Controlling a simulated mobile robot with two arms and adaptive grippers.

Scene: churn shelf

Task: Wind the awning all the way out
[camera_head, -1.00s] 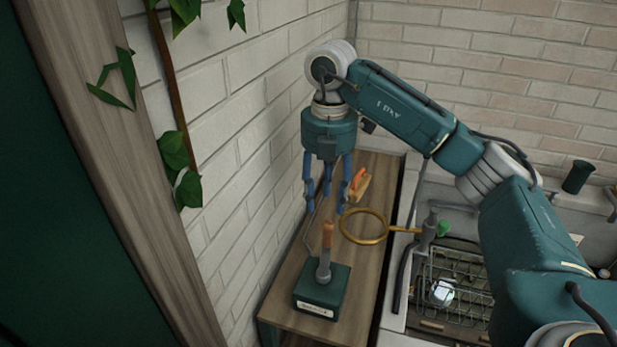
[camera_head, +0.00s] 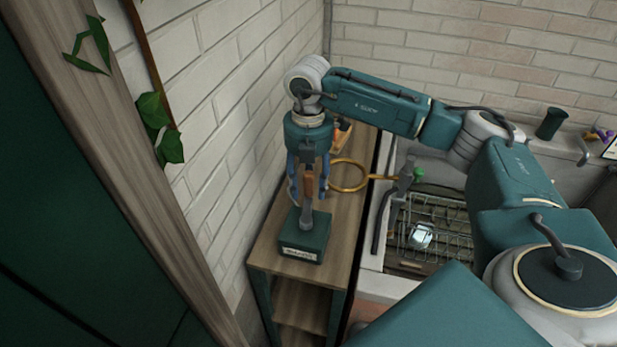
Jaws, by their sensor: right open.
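A dark green box with a white label, the crank box (camera_head: 304,240), stands on the near part of a narrow wooden shelf unit. A grey crank arm with an upright orange-brown handle (camera_head: 308,188) rises from its top. My right gripper (camera_head: 308,198) points down over the box. Its blue fingers are open on both sides of the handle, and I cannot tell whether they touch it. My left gripper is not in view. The awning is not in view.
The wooden shelf top (camera_head: 345,225) runs along the white brick wall. A brass ring (camera_head: 348,187) stands out over it, right of my gripper. A sink with a wire rack (camera_head: 428,235) lies to the right. A dark cup (camera_head: 551,123) stands on the back ledge.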

